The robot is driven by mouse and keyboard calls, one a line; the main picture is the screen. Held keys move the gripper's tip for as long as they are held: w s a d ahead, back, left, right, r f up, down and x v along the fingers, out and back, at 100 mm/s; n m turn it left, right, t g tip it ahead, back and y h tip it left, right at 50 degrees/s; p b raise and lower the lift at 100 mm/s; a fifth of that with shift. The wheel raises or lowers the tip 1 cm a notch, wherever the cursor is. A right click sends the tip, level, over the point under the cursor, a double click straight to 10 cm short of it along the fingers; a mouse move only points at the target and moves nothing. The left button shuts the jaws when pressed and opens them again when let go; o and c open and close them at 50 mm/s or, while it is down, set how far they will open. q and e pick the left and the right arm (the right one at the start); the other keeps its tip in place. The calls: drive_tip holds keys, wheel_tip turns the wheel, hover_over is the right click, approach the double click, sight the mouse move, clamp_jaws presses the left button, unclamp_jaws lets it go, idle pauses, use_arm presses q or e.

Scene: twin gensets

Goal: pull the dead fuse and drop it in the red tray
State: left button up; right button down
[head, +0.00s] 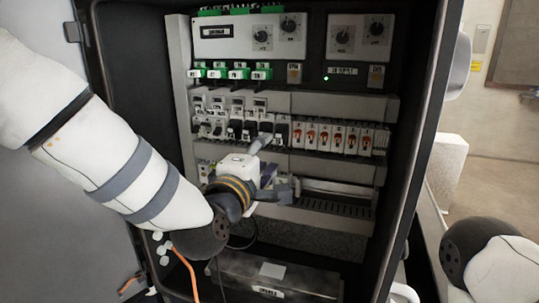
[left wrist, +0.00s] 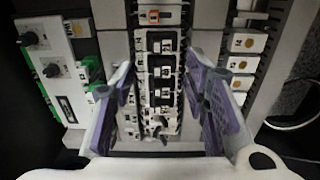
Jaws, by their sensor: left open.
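A row of white fuse holders with orange-red marks (head: 338,138) sits in the middle of the open cabinet. One holder with an orange mark (left wrist: 150,15) shows at the top of the left wrist view. I cannot tell which fuse is dead. My left gripper (head: 276,168) is open in front of the rail, left of and below those holders. In the left wrist view its purple-padded fingers (left wrist: 161,68) stand either side of a row of black-faced modules (left wrist: 162,72), with nothing visibly held. The red tray is in neither view. My right gripper is out of view.
Dark cabinet walls (head: 412,130) bound the work area on both sides. A panel with dials (head: 250,38) and green terminals (head: 215,73) is above the rail. A slotted duct (head: 335,207) is below it. A grey box (head: 265,275) lies at the cabinet bottom.

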sight(279, 139)
use_arm(q)
drive_tip(key=b+x, duration=0.1)
drive_tip(key=x, duration=0.2)
drive_tip(key=b+x, duration=0.1)
drive_tip(key=x, duration=0.1)
drive_tip(key=b+x, duration=0.1)
drive_tip(key=x, duration=0.2)
drive_tip(key=shift+w+f, duration=0.35)
drive_tip(key=shift+w, duration=0.05)
drive_tip(key=shift+w+d+r, duration=0.15)
drive_tip(key=shift+w+r, duration=0.05)
drive_tip(key=shift+w, duration=0.25)
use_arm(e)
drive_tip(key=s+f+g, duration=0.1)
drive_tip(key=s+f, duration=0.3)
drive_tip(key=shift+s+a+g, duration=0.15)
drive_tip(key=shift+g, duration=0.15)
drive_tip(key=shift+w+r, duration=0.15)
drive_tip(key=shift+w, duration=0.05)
use_arm(q)
clamp_jaws()
drive_tip(key=shift+s, duration=0.1)
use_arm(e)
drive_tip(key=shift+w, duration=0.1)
